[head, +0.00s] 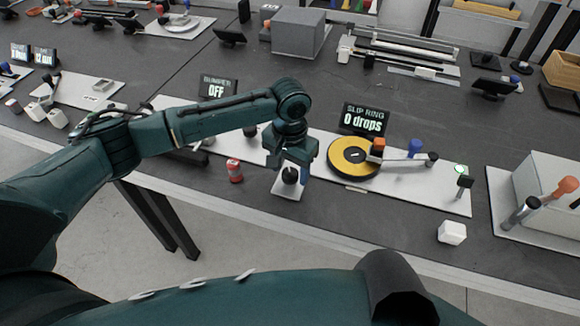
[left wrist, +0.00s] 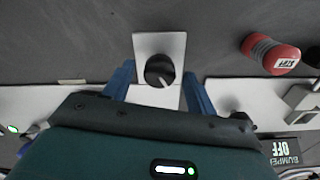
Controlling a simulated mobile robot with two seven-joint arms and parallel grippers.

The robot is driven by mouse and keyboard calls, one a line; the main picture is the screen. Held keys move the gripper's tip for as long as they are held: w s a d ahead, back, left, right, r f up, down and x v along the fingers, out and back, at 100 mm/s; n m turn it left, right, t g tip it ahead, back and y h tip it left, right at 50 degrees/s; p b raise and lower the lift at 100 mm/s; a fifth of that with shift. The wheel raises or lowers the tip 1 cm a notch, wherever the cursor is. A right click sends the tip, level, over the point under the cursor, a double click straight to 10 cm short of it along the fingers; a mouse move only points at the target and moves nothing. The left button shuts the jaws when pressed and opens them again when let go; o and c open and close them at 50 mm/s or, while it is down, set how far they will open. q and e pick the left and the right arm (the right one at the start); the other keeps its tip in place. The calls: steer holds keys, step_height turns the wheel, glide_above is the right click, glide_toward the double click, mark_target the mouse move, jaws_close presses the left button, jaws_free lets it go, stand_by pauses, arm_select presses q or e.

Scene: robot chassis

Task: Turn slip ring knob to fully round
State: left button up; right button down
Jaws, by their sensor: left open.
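A black round knob (head: 290,175) with a white pointer line stands on a small white plate at the front edge of the slip ring panel. In the left wrist view the knob (left wrist: 160,70) sits between my two blue fingers, its pointer slanting toward lower right. My left gripper (head: 291,166) is pointing down over the knob, open, with a gap showing on both sides of it in the left wrist view. The slip ring sign (head: 364,119) reads "0 drops". The yellow and black slip ring disc (head: 350,160) lies right of the gripper. My right gripper is not in view.
A bumper sign (head: 217,88) reads "OFF". A white cube (head: 452,232) lies near the table's front edge.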

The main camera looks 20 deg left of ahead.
arm_select(q)
steer(key=shift+c, duration=0.4)
steer(key=c, duration=0.9)
steer(key=shift+r+m+p, duration=0.2)
steer(key=shift+m+p, duration=0.3)
steer(key=shift+p, duration=0.45)
steer(key=shift+m+p, duration=1)
steer(key=shift+p, duration=0.2)
steer(key=shift+m+p, duration=0.55)
steer(key=shift+m, duration=0.15)
steer(key=shift+f+m+p, duration=0.1)
steer(key=shift+m+p, duration=0.35)
steer(key=shift+m, duration=0.25)
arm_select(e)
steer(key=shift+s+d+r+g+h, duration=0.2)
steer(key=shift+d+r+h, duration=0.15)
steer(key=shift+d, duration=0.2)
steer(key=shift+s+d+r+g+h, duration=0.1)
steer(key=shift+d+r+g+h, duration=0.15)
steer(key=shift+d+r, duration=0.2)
arm_select(q)
steer(key=shift+m, duration=0.3)
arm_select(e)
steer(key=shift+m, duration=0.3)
